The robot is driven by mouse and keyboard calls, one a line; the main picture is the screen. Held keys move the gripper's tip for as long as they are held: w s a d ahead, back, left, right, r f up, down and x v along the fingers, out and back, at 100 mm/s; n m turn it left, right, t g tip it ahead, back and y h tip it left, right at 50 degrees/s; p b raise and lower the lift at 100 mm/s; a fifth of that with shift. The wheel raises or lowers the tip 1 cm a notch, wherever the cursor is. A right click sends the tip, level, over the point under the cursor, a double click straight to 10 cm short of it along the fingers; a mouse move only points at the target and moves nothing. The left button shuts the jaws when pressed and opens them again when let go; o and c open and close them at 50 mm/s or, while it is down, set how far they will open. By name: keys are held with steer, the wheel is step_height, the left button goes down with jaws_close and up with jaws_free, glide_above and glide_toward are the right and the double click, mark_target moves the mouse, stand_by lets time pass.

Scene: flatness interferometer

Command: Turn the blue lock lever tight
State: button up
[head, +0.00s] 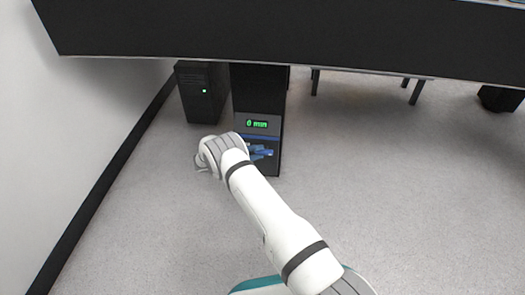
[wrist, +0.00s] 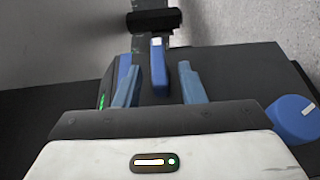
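The blue lock lever (wrist: 158,68) is a narrow blue bar with a white mark near its top, in the middle of the wrist view. My gripper (wrist: 158,76) is open, with one blue-grey finger to each side of the lever in the picture. A gap shows between the lever and each finger, so neither finger appears to touch it. I cannot tell how deep the lever sits between the fingers.
A round blue knob (wrist: 292,118) with a white mark is at the right of the wrist view. A green display (head: 257,123) reading "0 mm" is above my gripper. A black computer case (head: 201,95) stands left of the column. A dark tabletop (head: 290,32) spans above; open carpet lies right.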

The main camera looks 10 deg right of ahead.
steer(key=a, duration=0.5)
steer(key=shift+s+p, duration=0.2)
steer(key=shift+p, duration=0.15)
